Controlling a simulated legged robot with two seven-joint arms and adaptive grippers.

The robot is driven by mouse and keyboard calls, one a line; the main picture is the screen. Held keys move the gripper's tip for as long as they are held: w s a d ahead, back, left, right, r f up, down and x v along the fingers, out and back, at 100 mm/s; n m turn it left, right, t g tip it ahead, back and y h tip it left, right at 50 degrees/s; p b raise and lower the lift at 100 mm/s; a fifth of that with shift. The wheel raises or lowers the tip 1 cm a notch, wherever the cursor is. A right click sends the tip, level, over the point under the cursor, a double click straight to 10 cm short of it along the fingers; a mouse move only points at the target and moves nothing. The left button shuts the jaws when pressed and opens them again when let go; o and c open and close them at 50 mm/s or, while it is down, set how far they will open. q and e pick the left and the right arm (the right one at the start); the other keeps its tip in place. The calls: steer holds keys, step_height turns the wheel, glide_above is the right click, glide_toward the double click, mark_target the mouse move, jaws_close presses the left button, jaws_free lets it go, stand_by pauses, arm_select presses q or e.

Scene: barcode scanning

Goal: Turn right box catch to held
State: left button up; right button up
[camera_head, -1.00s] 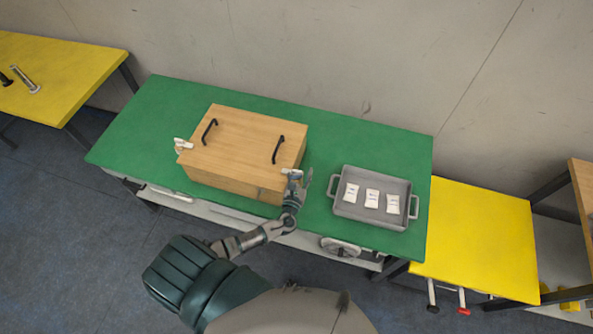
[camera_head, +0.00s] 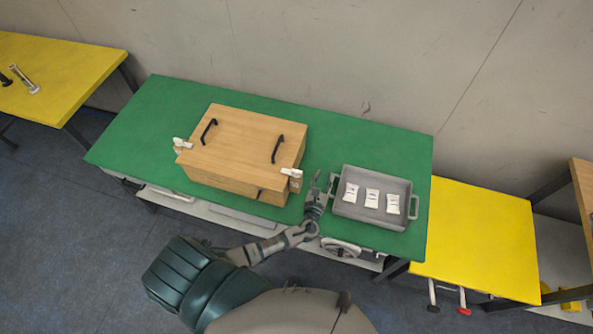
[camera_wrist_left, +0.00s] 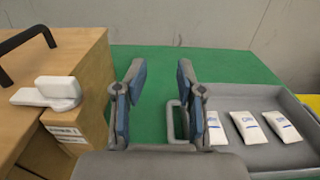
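A wooden box (camera_head: 235,150) with two black handles on its lid stands on the green table. Its white right catch (camera_head: 291,173) sits at the right front corner; in the left wrist view the catch (camera_wrist_left: 50,92) lies flat across the lid's edge, above a printed label. Another white catch (camera_head: 182,144) is at the box's left side. My left gripper (camera_head: 323,183) is between the box and the grey tray, apart from the catch. In the left wrist view its fingers (camera_wrist_left: 160,78) are spread with nothing between them. My right gripper is not in view.
The grey tray (camera_head: 347,211) with three white packets stands close to the right of my left gripper; its left handle (camera_wrist_left: 172,122) is near the fingers. The green table (camera_head: 355,133) is clear behind the box and tray. Yellow tables (camera_head: 480,235) stand at both sides.

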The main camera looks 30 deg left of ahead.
arm_select(q)
steer(key=w+d+b, duration=0.1)
steer(key=w+d, duration=0.1)
steer(key=d, duration=0.7)
steer(key=shift+w+d+b, duration=0.15)
steer(key=shift+d+b, duration=0.25)
stand_by(0.4)
steer(key=v, duration=1.2)
